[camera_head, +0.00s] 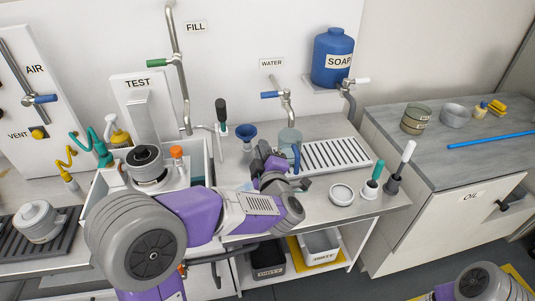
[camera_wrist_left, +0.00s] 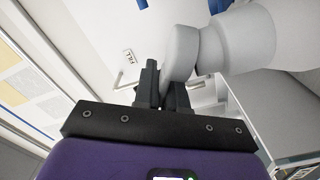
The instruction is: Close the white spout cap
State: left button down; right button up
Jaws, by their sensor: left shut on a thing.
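My left gripper (camera_head: 280,170) is over the counter in front of the clear jug (camera_head: 289,138) with a blue handle (camera_head: 296,157). In the left wrist view its dark fingers (camera_wrist_left: 163,92) are close together, shut on a pale grey rounded piece (camera_wrist_left: 180,55). This piece joins a thicker pale cylinder at upper right. In the head view what the fingers hold is hidden by the gripper. I cannot tell whether this piece is the white spout cap, and I cannot pick out that cap elsewhere. My right gripper is out of view.
A round white dish (camera_head: 342,194) and two upright brushes are at the front right. The blue soap jug (camera_head: 333,56) is on the wall.

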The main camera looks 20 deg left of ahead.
pick_arm(q)
jog(key=shift+s+a+f+n, duration=0.15)
jog(key=shift+f+n, duration=0.35)
jog(key=shift+n, duration=0.5)
jog(key=shift+s+a+f+n, duration=0.15)
jog(key=shift+f+n, duration=0.35)
jog(key=shift+n, duration=0.5)
jog(key=shift+s+a+f+n, duration=0.15)
jog(key=shift+f+n, duration=0.35)
jog(key=shift+n, duration=0.5)
jog(key=shift+w, duration=0.1)
jog(key=c, duration=1.3)
grip_release()
jog(key=shift+o, duration=0.2)
jog(key=v, duration=0.7)
jog(key=shift+s+p, duration=0.25)
jog(key=shift+p, duration=0.15)
jog(key=shift+d, duration=0.1)
